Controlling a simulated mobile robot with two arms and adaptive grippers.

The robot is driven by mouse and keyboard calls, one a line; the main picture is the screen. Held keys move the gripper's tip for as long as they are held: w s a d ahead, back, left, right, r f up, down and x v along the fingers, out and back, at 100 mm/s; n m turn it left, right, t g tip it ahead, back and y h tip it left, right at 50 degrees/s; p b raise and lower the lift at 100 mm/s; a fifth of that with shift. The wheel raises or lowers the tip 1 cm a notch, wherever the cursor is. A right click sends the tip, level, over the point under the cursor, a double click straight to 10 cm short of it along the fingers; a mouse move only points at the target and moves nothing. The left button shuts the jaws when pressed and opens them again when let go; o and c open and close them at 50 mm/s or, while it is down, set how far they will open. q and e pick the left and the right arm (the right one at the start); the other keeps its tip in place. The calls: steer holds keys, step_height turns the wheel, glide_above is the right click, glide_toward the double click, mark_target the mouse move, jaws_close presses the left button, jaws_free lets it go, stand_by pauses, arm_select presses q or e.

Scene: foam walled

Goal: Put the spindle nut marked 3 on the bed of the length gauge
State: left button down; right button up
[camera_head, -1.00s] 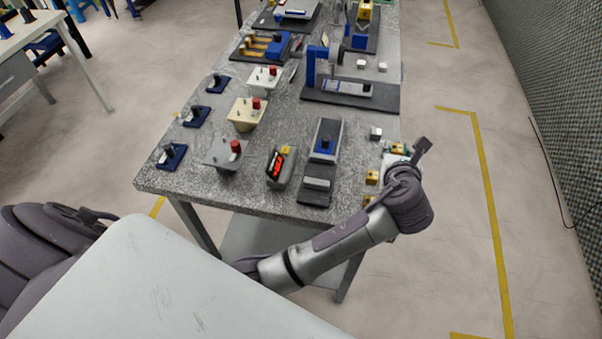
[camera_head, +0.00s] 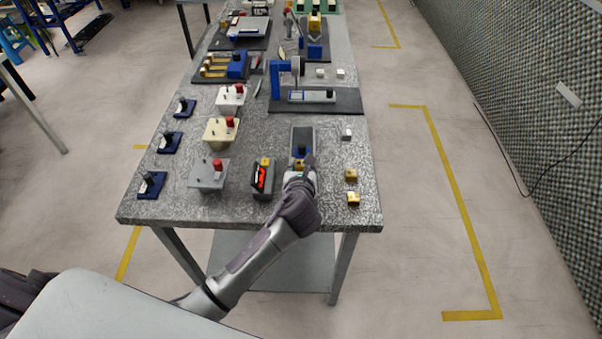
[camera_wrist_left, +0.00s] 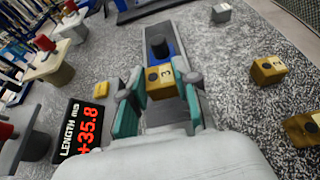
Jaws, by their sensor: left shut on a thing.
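The spindle nut marked 3 (camera_wrist_left: 161,81) is a yellow block between the teal-padded fingers of my left gripper (camera_wrist_left: 158,103) in the wrist view. The gripper is shut on it. The length gauge (camera_head: 302,135) has a grey bed (camera_wrist_left: 183,30) and a blue slide with a black knob (camera_wrist_left: 158,47). The nut is over the bed, just on the near side of the slide; I cannot tell whether it touches the bed. In the head view my left gripper (camera_head: 300,172) covers the near part of the gauge. My right gripper is not in view.
The gauge's display (camera_wrist_left: 82,128) reads +35.8 and stands left of the bed. Two more yellow nuts (camera_head: 351,174) (camera_head: 353,199) lie to the right, near a small grey block (camera_head: 346,134). Stands with red knobs (camera_head: 209,174) are at the left.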

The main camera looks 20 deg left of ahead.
arm_select(q)
step_height(320, 180, down, 3)
steer(key=shift+d, duration=0.1)
steer(key=shift+f, duration=0.4)
steer(key=c, duration=0.8)
jaws_free()
steer(key=shift+c, duration=0.2)
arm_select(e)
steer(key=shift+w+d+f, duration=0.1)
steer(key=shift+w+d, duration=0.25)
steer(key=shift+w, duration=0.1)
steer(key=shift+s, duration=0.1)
